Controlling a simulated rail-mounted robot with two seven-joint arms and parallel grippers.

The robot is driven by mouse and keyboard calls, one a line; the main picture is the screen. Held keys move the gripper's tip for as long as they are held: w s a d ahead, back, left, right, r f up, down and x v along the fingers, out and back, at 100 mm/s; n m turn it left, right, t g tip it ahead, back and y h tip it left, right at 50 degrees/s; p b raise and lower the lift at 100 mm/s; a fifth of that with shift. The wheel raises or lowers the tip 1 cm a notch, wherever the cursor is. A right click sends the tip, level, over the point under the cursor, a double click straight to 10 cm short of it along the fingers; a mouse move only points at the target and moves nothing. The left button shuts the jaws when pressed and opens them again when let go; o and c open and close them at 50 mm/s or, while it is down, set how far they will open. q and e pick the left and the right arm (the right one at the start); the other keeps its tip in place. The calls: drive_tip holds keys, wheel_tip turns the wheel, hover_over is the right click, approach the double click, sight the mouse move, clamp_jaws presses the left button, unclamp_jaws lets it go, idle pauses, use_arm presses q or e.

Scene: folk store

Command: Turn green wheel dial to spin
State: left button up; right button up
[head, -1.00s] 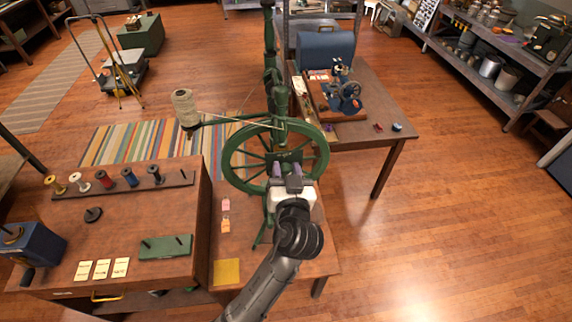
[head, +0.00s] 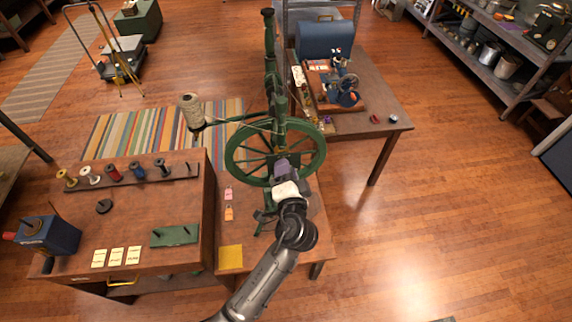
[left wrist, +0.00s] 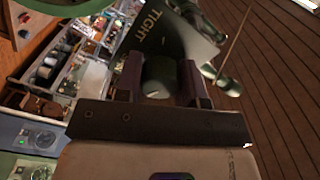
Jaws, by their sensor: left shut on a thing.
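The spinning wheel stands on a wooden bench in the head view, with its large green wheel (head: 233,150) upright. My left gripper (head: 283,170) is at the lower front of the wheel. In the left wrist view, its purple-grey fingers (left wrist: 163,80) are shut on a dark green dial (left wrist: 160,72) with a short white mark. A grey-green plate (left wrist: 190,38) lettered "TIGHT" is just behind the dial. In the head view the dial is hidden by the gripper. My right gripper is not in view.
A brown workbench at left holds a bobbin rack (head: 130,178), a blue box (head: 50,236) and a green plate (head: 174,236). A cone of twine (head: 192,110) is beside the wheel. Another table (head: 375,122) behind it carries a small blue machine (head: 343,88). Floor at right is clear.

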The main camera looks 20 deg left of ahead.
use_arm(q)
drive_tip(key=shift+m+p, duration=1)
drive_tip(key=shift+m, duration=0.6)
drive_tip(key=shift+f, duration=0.1)
drive_tip(key=o, duration=0.9)
drive_tip(key=v, duration=1.4)
drive_tip(key=shift+a, duration=0.1)
